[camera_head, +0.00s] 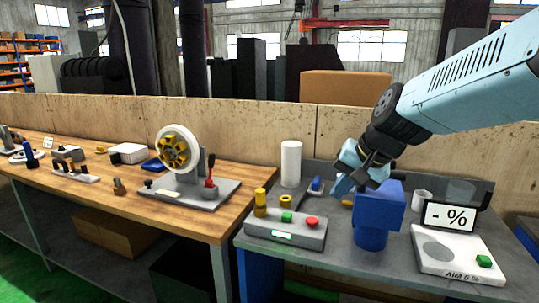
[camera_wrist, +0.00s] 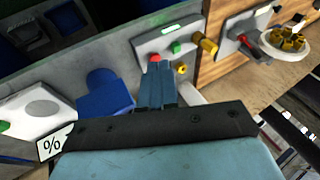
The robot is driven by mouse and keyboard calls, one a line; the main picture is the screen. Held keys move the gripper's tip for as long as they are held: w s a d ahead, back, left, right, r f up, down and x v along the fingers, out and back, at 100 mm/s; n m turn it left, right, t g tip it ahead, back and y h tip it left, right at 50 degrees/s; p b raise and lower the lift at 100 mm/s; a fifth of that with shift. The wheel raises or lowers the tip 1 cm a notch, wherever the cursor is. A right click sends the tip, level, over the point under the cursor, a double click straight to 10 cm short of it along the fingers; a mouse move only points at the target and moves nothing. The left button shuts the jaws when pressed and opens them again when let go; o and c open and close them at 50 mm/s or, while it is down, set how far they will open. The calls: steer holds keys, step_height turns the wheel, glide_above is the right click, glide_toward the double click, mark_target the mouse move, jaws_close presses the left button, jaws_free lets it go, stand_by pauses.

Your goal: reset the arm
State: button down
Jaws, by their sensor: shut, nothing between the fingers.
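My gripper (camera_head: 346,180) hangs at the end of my light blue arm, above the grey table on the right. Its fingers are shut and nothing shows between them. In the head view it is just left of the blue block-shaped machine (camera_head: 378,207), and I cannot tell whether they touch. In the wrist view the shut fingers (camera_wrist: 157,80) point toward the control box (camera_wrist: 166,42) with its red button, with the blue machine (camera_wrist: 103,93) to their left.
The control box (camera_head: 286,229) with green and red buttons stands at the grey table's front left. A scale (camera_head: 447,252) with a "- %" display (camera_head: 450,217) is at right. A white cylinder (camera_head: 291,163) stands behind. A wheel device (camera_head: 178,150) is on the wooden bench (camera_head: 205,222).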

steer(key=s+d+r+n+h, duration=0.1)
steer(key=s+d+n+h, duration=0.3)
steer(key=s+d, duration=0.4)
steer(key=s, duration=0.2)
steer(key=shift+s+r+t, duration=0.3)
steer(key=shift+s+t, duration=0.1)
steer(key=shift+d, duration=0.1)
